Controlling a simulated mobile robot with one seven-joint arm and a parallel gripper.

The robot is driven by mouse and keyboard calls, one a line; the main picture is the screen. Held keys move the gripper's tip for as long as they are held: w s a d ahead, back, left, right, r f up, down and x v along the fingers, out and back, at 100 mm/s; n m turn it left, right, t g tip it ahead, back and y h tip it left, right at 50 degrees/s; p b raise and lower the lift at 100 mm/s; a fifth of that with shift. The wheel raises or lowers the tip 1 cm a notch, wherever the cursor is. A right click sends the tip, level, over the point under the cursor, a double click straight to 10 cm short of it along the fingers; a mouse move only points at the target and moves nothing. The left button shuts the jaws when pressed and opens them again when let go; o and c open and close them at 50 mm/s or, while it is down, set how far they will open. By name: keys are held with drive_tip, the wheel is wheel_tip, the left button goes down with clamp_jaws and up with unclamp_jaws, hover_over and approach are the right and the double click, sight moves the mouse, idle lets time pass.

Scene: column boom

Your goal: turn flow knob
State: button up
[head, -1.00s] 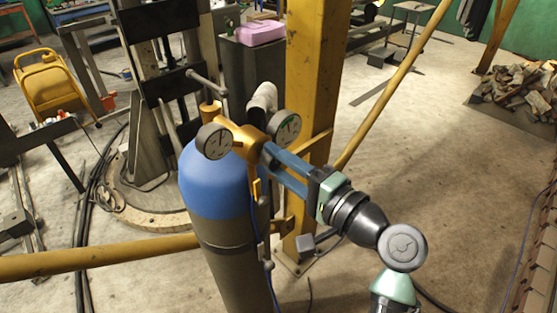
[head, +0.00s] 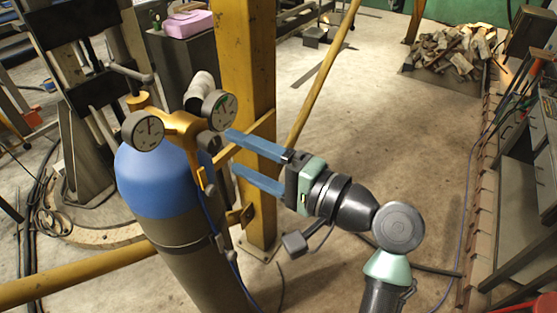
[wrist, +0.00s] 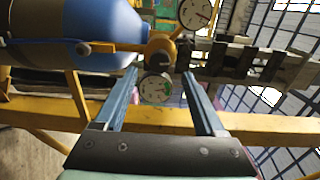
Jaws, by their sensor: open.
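The brass regulator (head: 178,125) with two round gauges sits on top of a blue-topped gas cylinder (head: 150,185). A dark knob (head: 208,141) shows on its right side, facing my gripper. In the wrist view the dark round knob (wrist: 160,59) lies ahead, roughly midway between the fingers. My gripper (head: 233,151) is open and empty, with its blue fingers pointing left at the regulator. The fingertips are a short way right of the knob and seem apart from it. One gauge (wrist: 156,88) shows between the fingers in the wrist view.
A yellow post (head: 245,80) stands right behind the regulator, with a yellow rail crossing near my gripper. A blue hose (head: 215,225) hangs down the cylinder. The floor (head: 350,110) is open to the right.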

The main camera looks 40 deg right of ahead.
drive_tip(key=b+v, duration=0.2)
drive_tip(key=v, duration=0.5)
drive_tip(key=shift+s, duration=0.2)
